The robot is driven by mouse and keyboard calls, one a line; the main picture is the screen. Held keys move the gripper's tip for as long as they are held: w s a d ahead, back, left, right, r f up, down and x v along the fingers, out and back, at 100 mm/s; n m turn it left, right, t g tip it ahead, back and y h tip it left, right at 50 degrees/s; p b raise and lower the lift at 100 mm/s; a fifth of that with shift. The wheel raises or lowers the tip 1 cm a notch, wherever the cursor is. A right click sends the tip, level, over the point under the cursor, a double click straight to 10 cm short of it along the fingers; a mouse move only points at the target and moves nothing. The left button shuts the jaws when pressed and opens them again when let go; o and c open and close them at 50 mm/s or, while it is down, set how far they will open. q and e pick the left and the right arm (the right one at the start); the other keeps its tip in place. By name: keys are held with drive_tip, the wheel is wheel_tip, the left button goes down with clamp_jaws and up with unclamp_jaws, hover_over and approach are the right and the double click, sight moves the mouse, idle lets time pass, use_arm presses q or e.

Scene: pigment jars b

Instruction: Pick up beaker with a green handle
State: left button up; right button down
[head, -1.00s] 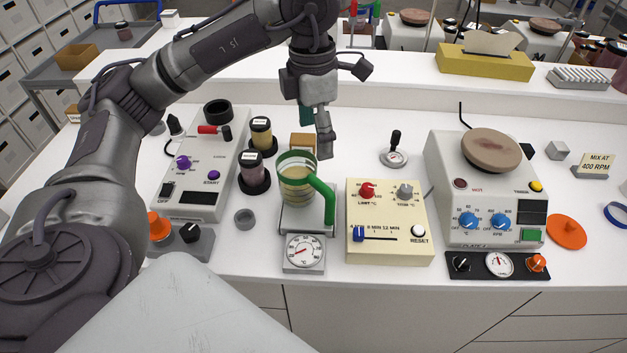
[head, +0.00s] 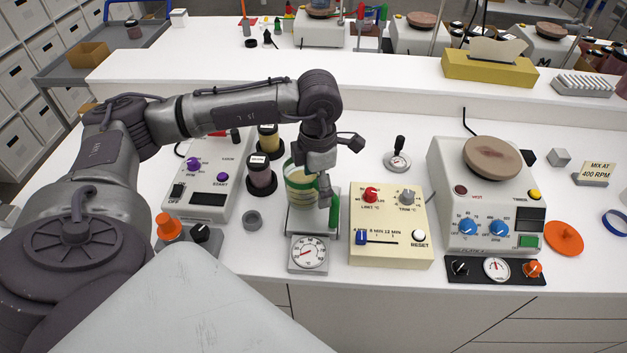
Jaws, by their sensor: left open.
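The beaker (head: 298,187) is glass with a green rim and a green handle (head: 334,215). It holds a pale yellowish content and stands on a small scale-like stand (head: 300,225) with a round dial in front. My left gripper (head: 325,190) points down at the beaker's right side, at the handle. It is open and covers the upper part of the handle and some of the rim. I cannot tell whether a finger touches the handle. My right gripper is not in the head view.
Left of the beaker stand dark-lidded jars (head: 261,175) and a device with purple knobs (head: 207,180). A cream control box (head: 388,225) is close on the right. A hot-plate device (head: 483,200) stands farther right.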

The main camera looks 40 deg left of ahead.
use_arm(q)
drive_tip(key=shift+f, duration=0.3)
clamp_jaws()
idle(0.3)
